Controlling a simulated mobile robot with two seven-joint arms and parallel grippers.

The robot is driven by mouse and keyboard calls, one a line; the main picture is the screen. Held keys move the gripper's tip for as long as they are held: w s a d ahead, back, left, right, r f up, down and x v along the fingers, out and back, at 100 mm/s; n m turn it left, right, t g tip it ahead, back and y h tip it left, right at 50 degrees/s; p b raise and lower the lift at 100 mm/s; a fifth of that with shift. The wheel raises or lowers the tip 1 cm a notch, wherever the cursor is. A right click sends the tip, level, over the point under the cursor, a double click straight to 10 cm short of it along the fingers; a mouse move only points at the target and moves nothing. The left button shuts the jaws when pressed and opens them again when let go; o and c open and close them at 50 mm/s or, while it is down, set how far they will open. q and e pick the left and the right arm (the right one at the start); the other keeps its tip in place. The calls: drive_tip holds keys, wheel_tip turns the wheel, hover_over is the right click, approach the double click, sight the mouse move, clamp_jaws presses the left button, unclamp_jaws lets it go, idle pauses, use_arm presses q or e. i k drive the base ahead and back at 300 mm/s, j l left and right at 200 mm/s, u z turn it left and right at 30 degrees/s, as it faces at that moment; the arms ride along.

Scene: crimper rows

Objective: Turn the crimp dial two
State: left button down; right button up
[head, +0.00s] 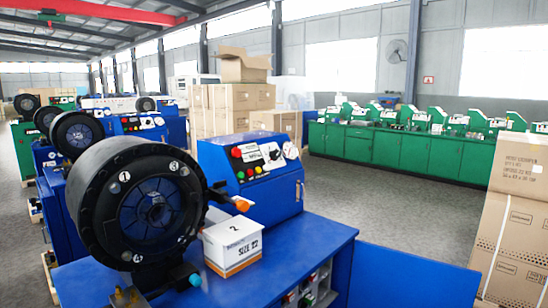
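The nearest crimper has a large round black head (142,200) with a dark blue centre and pale round marks on its face. Behind it to the right stands its blue control box (252,180). Neither of my grippers shows in the head view.
A white carton (233,246) marked 2 and SIZE 22 sits on the blue bench (305,246) before the control box. An orange-tipped lever (241,204) sticks out beside it. Cardboard boxes (515,215) stand at right. Green benches (390,150) line the back. Grey floor lies open between.

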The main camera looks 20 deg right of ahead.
sight(274, 155)
drive_tip(key=l+u, duration=0.25)
drive_tip(key=u, duration=0.15)
drive_tip(key=l+u, duration=0.25)
drive_tip(key=u, duration=0.15)
drive_tip(key=l+u, duration=0.2)
drive_tip(key=l, duration=0.25)
drive_tip(key=k+l+u, duration=0.2)
drive_tip(key=l, duration=0.25)
drive_tip(key=k+l, duration=0.1)
drive_tip(key=l, duration=0.35)
drive_tip(key=k+l+u, duration=0.1)
drive_tip(key=l, duration=0.35)
